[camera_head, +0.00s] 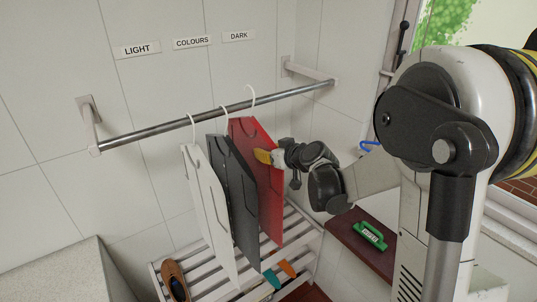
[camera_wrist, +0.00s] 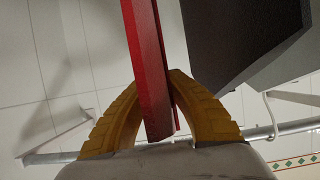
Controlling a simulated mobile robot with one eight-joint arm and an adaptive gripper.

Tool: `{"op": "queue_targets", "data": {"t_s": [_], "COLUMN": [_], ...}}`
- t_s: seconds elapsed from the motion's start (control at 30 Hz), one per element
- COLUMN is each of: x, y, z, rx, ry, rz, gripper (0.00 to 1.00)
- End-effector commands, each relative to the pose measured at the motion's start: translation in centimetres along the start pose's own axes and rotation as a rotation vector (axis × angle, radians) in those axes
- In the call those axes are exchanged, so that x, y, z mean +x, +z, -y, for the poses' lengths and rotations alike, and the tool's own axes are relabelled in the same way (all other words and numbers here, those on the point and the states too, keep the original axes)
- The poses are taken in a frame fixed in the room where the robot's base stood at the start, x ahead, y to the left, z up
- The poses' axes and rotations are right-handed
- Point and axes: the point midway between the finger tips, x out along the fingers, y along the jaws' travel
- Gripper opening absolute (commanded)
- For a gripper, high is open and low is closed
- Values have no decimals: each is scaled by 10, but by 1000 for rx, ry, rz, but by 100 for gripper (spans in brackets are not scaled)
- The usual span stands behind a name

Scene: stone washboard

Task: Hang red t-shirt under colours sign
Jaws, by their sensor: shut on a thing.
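The red t-shirt (camera_head: 265,180), a flat panel on a white hanger, is at the right of the hanging shirts, just below the rail. My gripper (camera_head: 264,156) is shut on its right edge; the wrist view shows the red panel (camera_wrist: 148,75) between the yellow fingers (camera_wrist: 172,100). The red shirt's hanger hook (camera_head: 251,95) rises above the rail; I cannot tell whether it rests on it. The COLOURS sign (camera_head: 192,42) is on the tiled wall between the LIGHT sign (camera_head: 140,50) and the DARK sign (camera_head: 238,36). The metal rail (camera_head: 160,129) runs below them.
A white shirt (camera_head: 207,205) and a dark grey shirt (camera_head: 233,200) hang left of the red one; the grey one is close beside it. Below is a white slatted rack (camera_head: 207,285) with brushes. A green brush (camera_head: 370,236) lies on a dark red board to the right.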

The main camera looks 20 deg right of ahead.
Motion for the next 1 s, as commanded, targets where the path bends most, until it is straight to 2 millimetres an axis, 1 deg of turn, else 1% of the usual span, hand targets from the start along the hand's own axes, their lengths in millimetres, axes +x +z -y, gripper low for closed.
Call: {"op": "queue_targets", "data": {"t_s": [0.07,0.3,0.5,0.7,0.97,1.0], "x": [6,16,20,22,22,22], "y": [-4,19,30,33,33,33], "z": [0,0,0,0,0,0], "rx": [1,1,1,1,1,1], "ry": [0,1,1,1,1,1], "rz": [-1,-1,-1,-1,-1,-1], "gripper": [0,0,0,0,0,23]}}
